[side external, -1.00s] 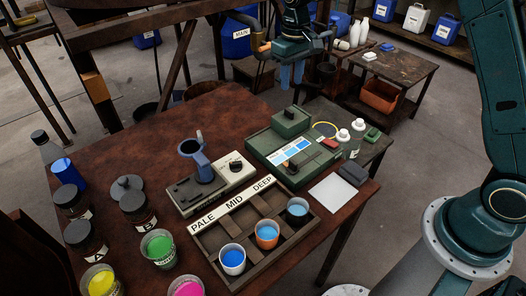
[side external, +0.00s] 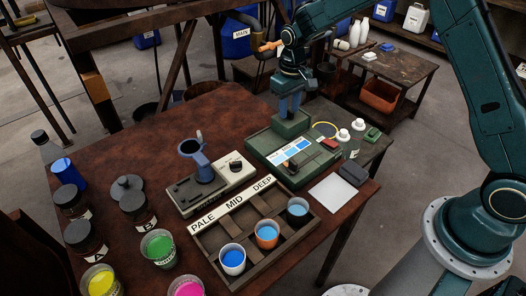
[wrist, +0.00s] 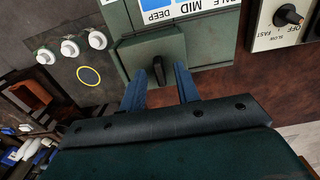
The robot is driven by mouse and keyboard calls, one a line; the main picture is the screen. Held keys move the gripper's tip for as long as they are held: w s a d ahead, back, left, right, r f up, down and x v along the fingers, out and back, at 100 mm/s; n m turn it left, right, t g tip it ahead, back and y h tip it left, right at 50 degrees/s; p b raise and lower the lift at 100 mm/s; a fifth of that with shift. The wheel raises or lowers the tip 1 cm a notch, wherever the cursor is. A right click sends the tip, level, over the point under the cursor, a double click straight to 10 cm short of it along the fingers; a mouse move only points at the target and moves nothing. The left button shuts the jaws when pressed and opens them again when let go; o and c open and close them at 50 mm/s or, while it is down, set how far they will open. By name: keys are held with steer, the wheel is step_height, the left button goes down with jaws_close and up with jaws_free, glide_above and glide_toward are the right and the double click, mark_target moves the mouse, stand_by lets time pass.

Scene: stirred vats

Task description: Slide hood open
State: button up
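The hood (side external: 288,128) is a dark green box-like cover at the back end of the green colour-reading device (side external: 262,144). It also shows in the wrist view (wrist: 145,46), with a small dark knob (wrist: 158,70) on its top. My gripper (side external: 290,110) points down right over the hood. In the wrist view, its two blue fingers (wrist: 160,75) are apart, one to each side of the knob, with gaps showing. I cannot tell how far down beside the knob the tips reach. In the side view the fingers hide the knob.
A stirrer (side external: 212,185) with a dial stands left of the device. In front is a tray (side external: 206,250) marked PALE, MID, DEEP with three cups. White-capped bottles (side external: 350,134) stand right of the device. Jars and paint cups crowd the table's left side.

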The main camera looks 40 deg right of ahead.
steer(key=shift+c, duration=0.4)
jaws_close()
steer(key=shift+a, duration=0.1)
steer(key=a, duration=1)
steer(key=shift+a, duration=0.3)
steer(key=shift+o, duration=0.4)
jaws_free()
steer(key=shift+r, duration=0.1)
